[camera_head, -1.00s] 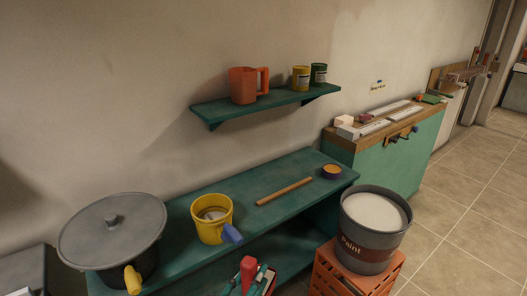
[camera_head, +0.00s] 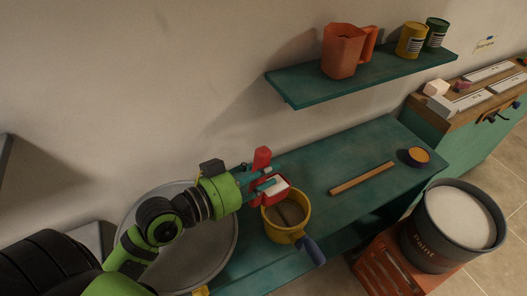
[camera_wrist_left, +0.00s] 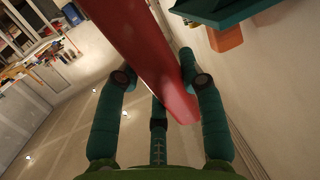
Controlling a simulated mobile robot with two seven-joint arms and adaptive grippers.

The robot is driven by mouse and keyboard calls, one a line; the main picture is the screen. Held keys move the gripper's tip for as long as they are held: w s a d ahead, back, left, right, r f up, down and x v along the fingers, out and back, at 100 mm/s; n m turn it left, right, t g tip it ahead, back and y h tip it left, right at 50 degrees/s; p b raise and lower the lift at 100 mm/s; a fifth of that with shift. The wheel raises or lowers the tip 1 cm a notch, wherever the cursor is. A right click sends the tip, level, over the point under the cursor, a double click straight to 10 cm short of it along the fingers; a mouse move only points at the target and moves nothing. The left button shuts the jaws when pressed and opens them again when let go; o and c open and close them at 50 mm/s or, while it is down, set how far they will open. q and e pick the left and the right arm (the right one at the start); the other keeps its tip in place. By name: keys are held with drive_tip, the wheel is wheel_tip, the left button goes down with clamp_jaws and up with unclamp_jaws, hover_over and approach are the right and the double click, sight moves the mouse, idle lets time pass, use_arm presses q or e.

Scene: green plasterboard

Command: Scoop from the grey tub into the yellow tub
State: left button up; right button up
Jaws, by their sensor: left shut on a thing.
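My left gripper (camera_head: 268,178) is shut on a red scoop (camera_head: 262,156). Its red handle (camera_wrist_left: 150,55) runs between the fingers in the left wrist view. White material shows in the scoop's bowl, which is at the upper left rim of the yellow tub (camera_head: 300,232) in the head view; I cannot tell whether they touch. The grey tub (camera_head: 432,250), marked "Paint" and filled with white material, stands at the right, apart from the gripper. My right gripper is not in view.
The grey tub stands on an orange crate (camera_head: 378,268). A large grey lid (camera_head: 215,255) is partly behind my arm. A shelf (camera_head: 375,75) holds an orange jug and two tins.

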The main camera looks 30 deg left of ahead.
sight(272, 190)
use_arm(q)
drive_tip(key=shift+s+f, duration=0.1)
drive_tip(key=shift+f, duration=0.15)
drive_tip(key=shift+s+d+f+b, duration=0.1)
drive_tip(key=shift+d+f+b, duration=0.1)
drive_tip(key=shift+f+b, duration=0.1)
drive_tip(key=f, duration=0.1)
drive_tip(key=f+g+b, duration=0.1)
drive_tip(key=w+f+g+y+b, duration=0.1)
drive_tip(key=shift+w+d, duration=0.1)
drive_tip(key=shift+d, duration=0.3)
drive_tip(key=shift+w+d+f+g, duration=0.1)
drive_tip(key=shift+w+f+g, duration=0.4)
drive_tip(key=shift+f, duration=0.35)
drive_tip(key=shift+w+f+y, duration=0.2)
drive_tip(key=shift+f+y, duration=0.05)
drive_tip(key=shift+y, duration=0.05)
drive_tip(key=shift+d+f+g, duration=0.1)
drive_tip(key=shift+f+g, duration=0.15)
drive_tip(key=shift+g, duration=0.05)
drive_tip(key=shift+f, duration=0.2)
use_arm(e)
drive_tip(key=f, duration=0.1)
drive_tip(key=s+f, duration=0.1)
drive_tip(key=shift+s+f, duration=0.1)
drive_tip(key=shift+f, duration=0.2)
use_arm(q)
drive_tip(key=shift+s+f, duration=0.1)
